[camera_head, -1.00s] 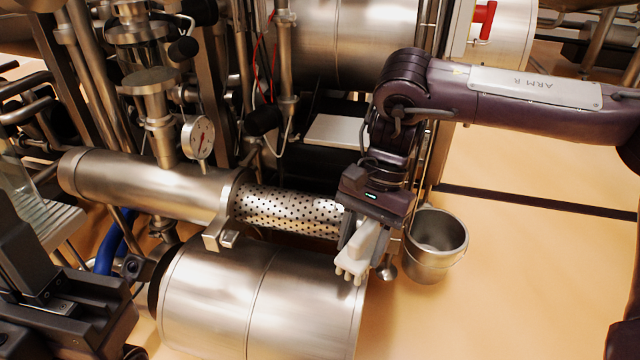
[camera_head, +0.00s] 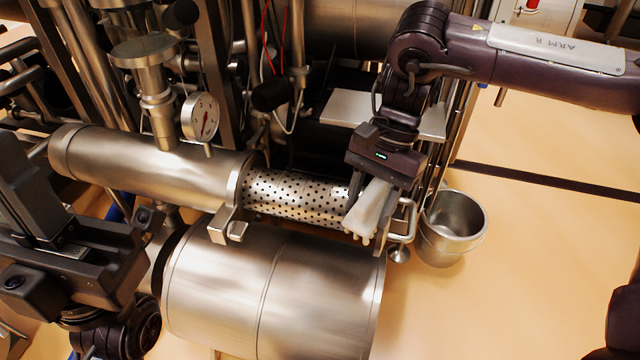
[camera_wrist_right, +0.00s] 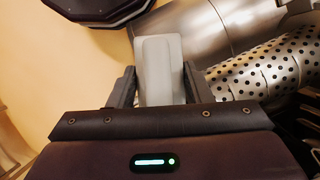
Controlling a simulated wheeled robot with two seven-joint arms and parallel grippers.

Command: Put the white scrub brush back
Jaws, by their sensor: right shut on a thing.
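The white scrub brush (camera_head: 369,209) is held in my right gripper (camera_head: 372,196), whose fingers are shut on its pale handle. The bristle end points down, near the free end of the perforated metal tube (camera_head: 300,200). I cannot tell whether the brush touches the tube. In the right wrist view the brush (camera_wrist_right: 160,72) sits between the two dark fingers (camera_wrist_right: 158,90). My left gripper (camera_head: 80,265) is at the left edge of the head view, dark and partly cut off; its jaws are not clear. The brush's resting place is not identifiable.
A metal bucket (camera_head: 455,225) hangs right of the brush, beside a bent metal handle (camera_head: 405,222). A large steel cylinder (camera_head: 275,290) lies below the tube. A pressure gauge (camera_head: 201,117) and pipes stand behind. The floor at right is clear.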

